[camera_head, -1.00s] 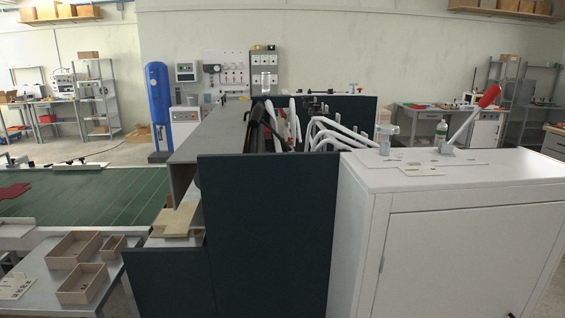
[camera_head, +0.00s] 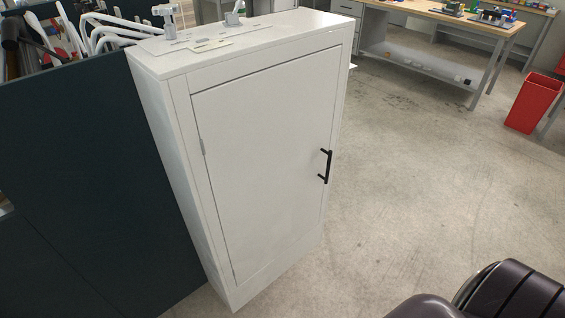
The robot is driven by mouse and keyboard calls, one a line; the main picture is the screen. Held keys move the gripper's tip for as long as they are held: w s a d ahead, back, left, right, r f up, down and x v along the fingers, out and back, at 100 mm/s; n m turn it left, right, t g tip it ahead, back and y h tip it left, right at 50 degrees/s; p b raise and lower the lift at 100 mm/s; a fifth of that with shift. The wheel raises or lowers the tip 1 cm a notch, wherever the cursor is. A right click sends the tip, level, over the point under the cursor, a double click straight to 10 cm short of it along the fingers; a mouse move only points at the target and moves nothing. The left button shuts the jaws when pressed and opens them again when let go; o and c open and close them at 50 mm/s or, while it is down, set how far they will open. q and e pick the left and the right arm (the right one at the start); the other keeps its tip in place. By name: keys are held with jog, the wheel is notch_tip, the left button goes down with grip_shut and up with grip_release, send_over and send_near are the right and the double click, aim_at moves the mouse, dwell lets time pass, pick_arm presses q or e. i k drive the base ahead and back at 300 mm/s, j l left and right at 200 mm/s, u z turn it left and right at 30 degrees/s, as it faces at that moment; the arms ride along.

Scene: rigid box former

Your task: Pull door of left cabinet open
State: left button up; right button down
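A white cabinet (camera_head: 262,150) stands upright in the middle of the head view, with its single door (camera_head: 270,165) shut. The door has a black vertical bar handle (camera_head: 327,166) near its right edge and a hinge on its left edge. Dark rounded parts show at the bottom right corner; they look like part of my own arm. Neither gripper shows, so nothing is seen touching the handle.
A dark green panel (camera_head: 85,185) adjoins the cabinet on the left. Metal fittings (camera_head: 168,18) stand on the cabinet's top. The grey floor (camera_head: 420,200) in front and to the right is clear. A workbench (camera_head: 430,45) and a red bin (camera_head: 533,102) stand farther back right.

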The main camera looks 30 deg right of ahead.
aim_at(264, 134)
jog(key=z, duration=0.95)
